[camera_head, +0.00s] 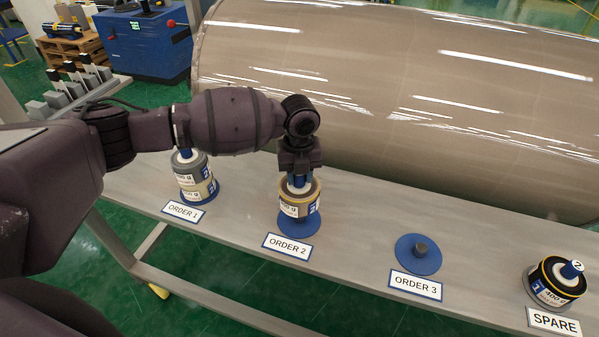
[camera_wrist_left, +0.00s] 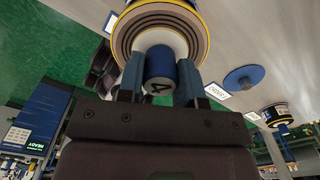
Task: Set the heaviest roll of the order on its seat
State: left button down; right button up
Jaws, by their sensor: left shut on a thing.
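My left gripper (camera_head: 299,179) points down and is shut on the blue knob (camera_wrist_left: 161,66), marked 4, at the top of a wrapped roll (camera_head: 299,201). This roll has a tan rim, a white label and a blue band. It is upright over the blue round seat (camera_head: 297,226) behind the ORDER 2 sign; I cannot tell whether it touches the seat. In the left wrist view its ringed end face (camera_wrist_left: 128,40) shows. Another roll (camera_head: 195,180) stands on the ORDER 1 seat. The ORDER 3 seat (camera_head: 407,262) is bare, with a dark centre peg. My right gripper is out of view.
A yellow-and-black-rimmed roll (camera_head: 541,293) stands behind the SPARE sign (camera_head: 553,322). A large shiny beige cylinder (camera_head: 400,100) lies along the back of the grey bench (camera_head: 350,237). A blue cabinet (camera_head: 145,48) stands at the back left.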

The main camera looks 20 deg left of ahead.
aim_at(299, 190)
pick_arm(q)
jog(key=shift+f+b, duration=0.75)
jog(key=shift+f, duration=0.45)
jog(key=shift+f+b, duration=0.35)
jog(key=shift+f, duration=1.25)
jog(key=shift+f+b, duration=0.45)
jog(key=shift+f, duration=0.15)
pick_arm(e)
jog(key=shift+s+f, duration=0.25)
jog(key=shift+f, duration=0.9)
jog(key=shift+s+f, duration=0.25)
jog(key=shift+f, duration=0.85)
pick_arm(q)
jog(key=c, duration=0.7)
grip_release()
jog(key=shift+c, duration=0.2)
jog(key=shift+o, duration=0.2)
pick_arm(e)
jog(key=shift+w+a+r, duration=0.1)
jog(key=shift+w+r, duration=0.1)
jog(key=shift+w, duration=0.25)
pick_arm(q)
jog(key=shift+f, duration=0.1)
